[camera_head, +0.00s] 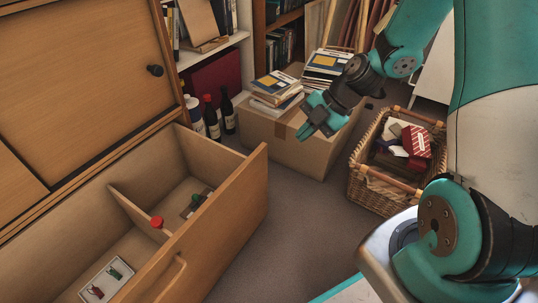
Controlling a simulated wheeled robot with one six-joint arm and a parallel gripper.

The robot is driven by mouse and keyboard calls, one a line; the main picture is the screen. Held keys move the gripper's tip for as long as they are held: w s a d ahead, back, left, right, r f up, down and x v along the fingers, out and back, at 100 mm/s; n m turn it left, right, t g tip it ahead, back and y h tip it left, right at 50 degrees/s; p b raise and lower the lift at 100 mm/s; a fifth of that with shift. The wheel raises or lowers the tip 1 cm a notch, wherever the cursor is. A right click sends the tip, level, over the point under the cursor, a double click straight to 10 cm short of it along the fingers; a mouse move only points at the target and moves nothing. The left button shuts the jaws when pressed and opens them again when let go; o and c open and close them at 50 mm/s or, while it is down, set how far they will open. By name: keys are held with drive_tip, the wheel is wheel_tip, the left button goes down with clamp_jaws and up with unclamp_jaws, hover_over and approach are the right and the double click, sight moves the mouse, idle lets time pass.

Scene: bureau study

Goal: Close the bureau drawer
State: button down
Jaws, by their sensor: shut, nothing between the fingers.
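The bureau drawer (222,217) is a light wooden drawer, pulled well out of the bureau (75,70) at the left. Its front panel faces right and carries a wooden handle (165,283) near the bottom of the picture. A divider splits the inside, where a red-capped item (157,222), a green-topped item (197,199) and a flat card (107,279) show. My gripper (304,130) is teal, shut and empty. It appears in front of the cardboard box, to the right of and beyond the drawer, apart from the drawer front.
A cardboard box (305,156) with books (275,86) on it stands behind the drawer. A wicker basket (366,178) of odds and ends is at the right. Bottles (211,117) stand by the shelf. Carpeted floor (300,215) is clear between drawer and basket.

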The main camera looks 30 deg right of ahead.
drive_tip(key=b, duration=0.7)
approach(256, 162)
drive_tip(key=shift+x, duration=2.75)
drive_tip(key=shift+s, duration=0.1)
